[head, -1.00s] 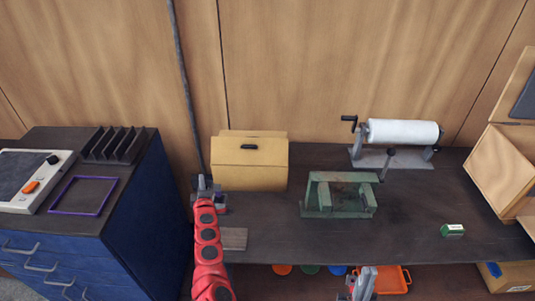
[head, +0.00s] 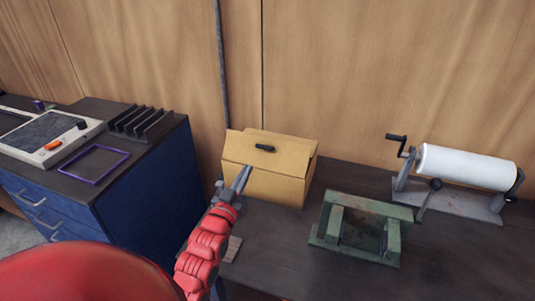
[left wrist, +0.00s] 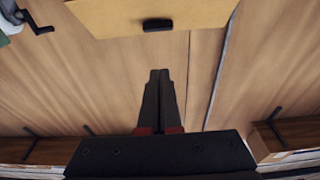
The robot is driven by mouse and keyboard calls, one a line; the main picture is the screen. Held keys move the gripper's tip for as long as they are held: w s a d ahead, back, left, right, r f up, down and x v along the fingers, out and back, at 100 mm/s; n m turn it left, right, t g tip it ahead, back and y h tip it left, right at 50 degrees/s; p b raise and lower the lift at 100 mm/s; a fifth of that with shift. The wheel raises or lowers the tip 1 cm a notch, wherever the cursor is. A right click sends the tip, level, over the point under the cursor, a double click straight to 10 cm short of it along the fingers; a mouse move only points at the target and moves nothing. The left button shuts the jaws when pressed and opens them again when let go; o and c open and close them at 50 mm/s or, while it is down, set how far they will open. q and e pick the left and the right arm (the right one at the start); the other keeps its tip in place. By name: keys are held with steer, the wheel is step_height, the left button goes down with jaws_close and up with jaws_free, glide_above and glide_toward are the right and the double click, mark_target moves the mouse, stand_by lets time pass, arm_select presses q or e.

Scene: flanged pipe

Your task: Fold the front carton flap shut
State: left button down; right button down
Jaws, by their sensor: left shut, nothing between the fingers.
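The tan carton (head: 277,188) stands on the dark bench against the wooden wall. Its front flap (head: 245,150), with a black tab (head: 265,148), sits slanted at the top front, its edge jutting out past the carton's side; I cannot tell its exact angle. My left gripper (head: 245,170) is shut and empty, its fingertips at the carton's front left, just below the flap; I cannot tell whether they touch. In the left wrist view the shut fingers (left wrist: 160,74) point toward the tan panel (left wrist: 120,14) with the black tab, with a gap in the picture. My right gripper is out of view.
A green metal fixture (head: 360,230) stands right of the carton, and a white roll on a crank stand (head: 465,167) is farther right. A blue cabinet (head: 150,190) stands left, bearing a purple frame (head: 95,163) and a black rack (head: 140,122). A dark pole rises behind the carton.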

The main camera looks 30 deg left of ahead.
mark_target(264, 153)
arm_select(q)
steer(key=w+a+f+p, duration=0.1)
steer(key=w+a+p, duration=0.1)
steer(key=w, duration=0.9)
steer(key=shift+w+a+p, duration=0.15)
steer(key=shift+a+p, duration=0.1)
steer(key=shift+p, duration=0.6)
steer(key=shift+a+r, duration=0.1)
